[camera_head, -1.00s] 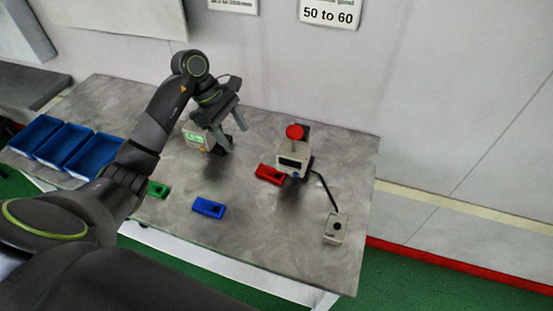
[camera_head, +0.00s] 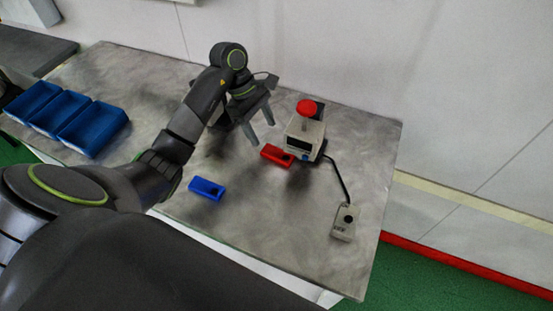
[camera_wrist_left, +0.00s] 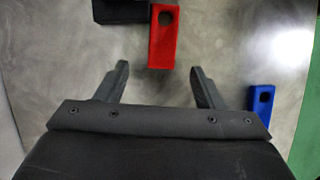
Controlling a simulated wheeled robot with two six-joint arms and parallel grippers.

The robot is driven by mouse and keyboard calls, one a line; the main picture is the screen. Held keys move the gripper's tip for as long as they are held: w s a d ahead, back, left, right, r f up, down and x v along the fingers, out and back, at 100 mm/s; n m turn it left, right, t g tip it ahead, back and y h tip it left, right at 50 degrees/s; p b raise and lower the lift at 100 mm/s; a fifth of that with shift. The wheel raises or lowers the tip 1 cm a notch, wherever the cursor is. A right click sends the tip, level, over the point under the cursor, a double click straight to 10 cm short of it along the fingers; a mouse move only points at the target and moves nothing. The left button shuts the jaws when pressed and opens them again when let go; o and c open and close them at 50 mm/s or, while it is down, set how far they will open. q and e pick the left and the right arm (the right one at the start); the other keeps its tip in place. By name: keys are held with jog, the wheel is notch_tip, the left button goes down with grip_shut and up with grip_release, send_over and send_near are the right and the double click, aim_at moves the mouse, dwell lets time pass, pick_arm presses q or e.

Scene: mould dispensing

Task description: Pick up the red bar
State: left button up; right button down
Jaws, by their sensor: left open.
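The red bar (camera_head: 272,153) lies flat on the grey table, close beside a dispenser with a red top. It also shows in the left wrist view (camera_wrist_left: 162,45), at the top, just beyond my fingertips. My left gripper (camera_head: 261,131) is open and empty, above the table to the upper left of the red bar. My right gripper is not in view.
A beige dispenser (camera_head: 303,146) stands beside the red bar; its cable runs to a small control box (camera_head: 344,228). A blue bar (camera_head: 207,187) lies toward the front edge. Blue trays (camera_head: 96,126) stand at the left. Table between the blue bar and control box is clear.

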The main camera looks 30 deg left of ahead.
aim_at(272, 151)
pick_arm(q)
jog(key=shift+d+f, duration=0.3)
jog(key=shift+f, duration=0.25)
jog(key=shift+s+d+f, duration=0.1)
jog(key=shift+d+f, duration=0.05)
jog(key=shift+f, duration=0.05)
jog(key=p+x, duration=0.2)
jog(key=x, duration=0.1)
jog(key=shift+s+d+f, duration=0.1)
jog(key=shift+f, duration=0.05)
jog(key=shift+d+f, duration=0.2)
jog(key=shift+f, duration=0.45)
jog(key=c, duration=1.1)
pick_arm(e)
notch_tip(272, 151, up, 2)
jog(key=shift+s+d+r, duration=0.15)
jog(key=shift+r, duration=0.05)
pick_arm(q)
jog(key=shift+r, duration=0.1)
